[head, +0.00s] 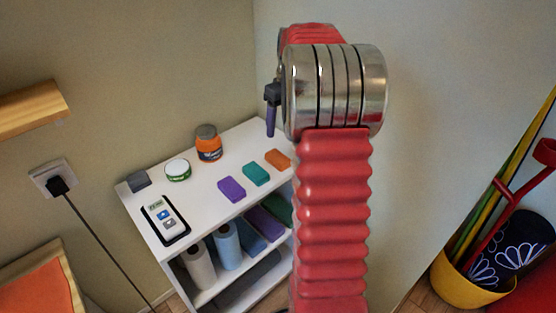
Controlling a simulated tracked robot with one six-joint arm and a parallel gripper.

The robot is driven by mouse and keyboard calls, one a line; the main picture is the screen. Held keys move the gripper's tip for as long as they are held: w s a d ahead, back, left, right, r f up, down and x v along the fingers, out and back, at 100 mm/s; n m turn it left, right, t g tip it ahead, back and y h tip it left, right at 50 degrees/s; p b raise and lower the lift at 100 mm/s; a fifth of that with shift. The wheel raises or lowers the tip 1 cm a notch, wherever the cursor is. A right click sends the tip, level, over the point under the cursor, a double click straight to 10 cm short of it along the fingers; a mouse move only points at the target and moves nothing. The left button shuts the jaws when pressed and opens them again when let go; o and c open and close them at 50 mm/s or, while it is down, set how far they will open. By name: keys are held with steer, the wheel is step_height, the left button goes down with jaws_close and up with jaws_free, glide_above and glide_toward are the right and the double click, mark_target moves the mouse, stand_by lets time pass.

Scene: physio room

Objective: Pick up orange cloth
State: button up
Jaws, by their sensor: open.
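The orange cloth (278,159) is a small folded block on the white shelf top, at its right end close to my arm. A teal cloth (256,174) and a purple cloth (231,189) lie in a row to its left. My gripper (270,122) shows only in part, as a dark grey block with a purplish finger pointing down, beside my metal wrist joint. It is open, above and behind the orange cloth in the picture and apart from it. The rest of the gripper is hidden by my arm.
The white shelf unit (139,207) also bears an orange jar (208,143), a green-rimmed tin (178,170), a dark grey block (139,181) and a device (164,220). Rolls (228,247) fill the shelf below. A yellow bucket (464,288) stands at the right.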

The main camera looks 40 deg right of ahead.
glide_above(278, 156)
steer(key=shift+s+a+f, duration=0.1)
steer(key=shift+s+f, duration=0.05)
steer(key=shift+f, duration=1.25)
steer(key=shift+s+d+f, duration=0.1)
steer(key=shift+s+f, duration=0.05)
steer(key=shift+f, duration=1.25)
steer(key=shift+s+a+f, duration=0.1)
steer(key=shift+s+f, duration=0.05)
steer(key=shift+f, duration=1.25)
steer(key=shift+w+f, duration=0.2)
steer(key=shift+f, duration=1.1)
steer(key=shift+w+f, duration=0.2)
steer(key=shift+f, duration=1.1)
steer(key=shift+c, duration=0.3)
steer(key=c, duration=1.1)
